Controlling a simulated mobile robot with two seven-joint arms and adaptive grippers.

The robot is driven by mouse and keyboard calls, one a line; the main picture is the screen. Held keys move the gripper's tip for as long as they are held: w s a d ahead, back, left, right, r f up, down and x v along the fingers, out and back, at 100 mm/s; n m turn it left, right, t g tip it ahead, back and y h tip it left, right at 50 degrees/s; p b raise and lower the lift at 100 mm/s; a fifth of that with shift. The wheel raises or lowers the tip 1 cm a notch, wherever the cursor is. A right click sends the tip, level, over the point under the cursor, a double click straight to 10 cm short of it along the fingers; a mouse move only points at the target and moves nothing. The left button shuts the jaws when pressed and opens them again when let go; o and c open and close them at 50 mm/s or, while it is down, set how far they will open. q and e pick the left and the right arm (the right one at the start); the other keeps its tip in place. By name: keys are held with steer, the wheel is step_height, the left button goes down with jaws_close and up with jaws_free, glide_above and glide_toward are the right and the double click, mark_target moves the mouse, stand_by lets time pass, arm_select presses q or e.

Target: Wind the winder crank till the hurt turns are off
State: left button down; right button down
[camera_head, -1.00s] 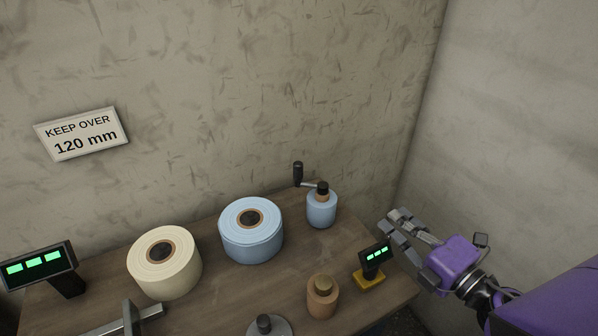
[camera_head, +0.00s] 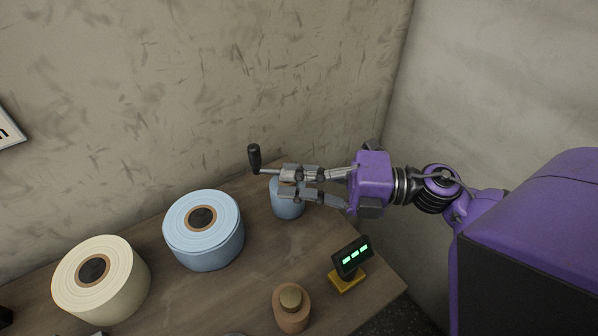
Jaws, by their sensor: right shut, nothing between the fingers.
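The winder crank (camera_head: 254,158) has an upright black handle at the back of the table. The light blue winder body (camera_head: 287,209) beneath it is partly hidden by my right gripper (camera_head: 284,183). The gripper is shut and empty, its fingers pointing left across the winder, just right of the crank handle. I cannot tell whether the fingers touch the winder. A light blue roll (camera_head: 204,246) stands left of the winder, and a cream roll (camera_head: 100,290) stands farther left. My left gripper does not show.
A small display with green marks (camera_head: 352,255) on a yellow base stands at the right of the wooden table (camera_head: 235,298). A tan bottle-shaped piece (camera_head: 291,312) stands near the front. The wall is close behind the winder. A sign is cut off at left.

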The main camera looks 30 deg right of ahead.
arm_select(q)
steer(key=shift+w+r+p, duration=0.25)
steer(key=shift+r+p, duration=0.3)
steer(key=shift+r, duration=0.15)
arm_select(e)
steer(key=x, duration=0.6)
steer(key=shift+w+a, duration=0.25)
steer(key=shift+w, duration=0.05)
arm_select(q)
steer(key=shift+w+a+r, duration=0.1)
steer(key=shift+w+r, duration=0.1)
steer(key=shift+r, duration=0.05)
arm_select(e)
steer(key=shift+w, duration=0.2)
arm_select(q)
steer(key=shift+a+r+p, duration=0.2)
steer(key=shift+p, duration=0.2)
arm_select(e)
steer(key=shift+w, duration=0.25)
